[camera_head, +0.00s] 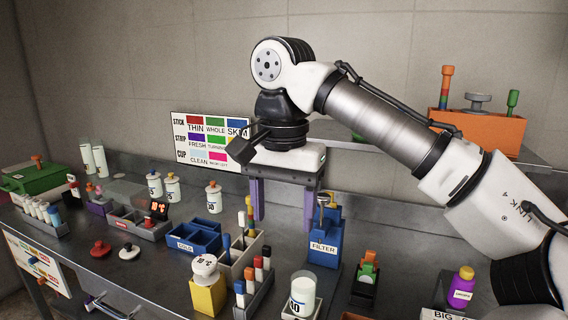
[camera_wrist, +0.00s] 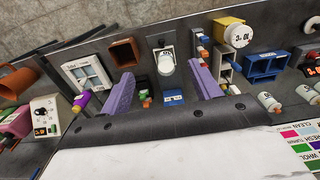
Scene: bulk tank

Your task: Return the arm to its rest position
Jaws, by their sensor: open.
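My gripper (camera_head: 284,212) hangs over the back part of the bench, pointing down, with its two purple fingers wide apart. Nothing is between the fingers in the head view. In the wrist view the fingers (camera_wrist: 162,82) are spread, with bench items visible beyond them. My arm reaches in from the right, bent at the elbow high above the bench. The blue FILTER box (camera_head: 323,240) stands just right of the right finger. I cannot tell whether they touch.
A colour chart (camera_head: 210,141) stands behind the gripper. Below are a blue divided tray (camera_head: 194,238), a yellow block with a white-lidded jar (camera_head: 208,296) and a rack of coloured sticks (camera_head: 254,292). An orange box (camera_head: 478,132) sits on the back right shelf. The air above the bench's left is clear.

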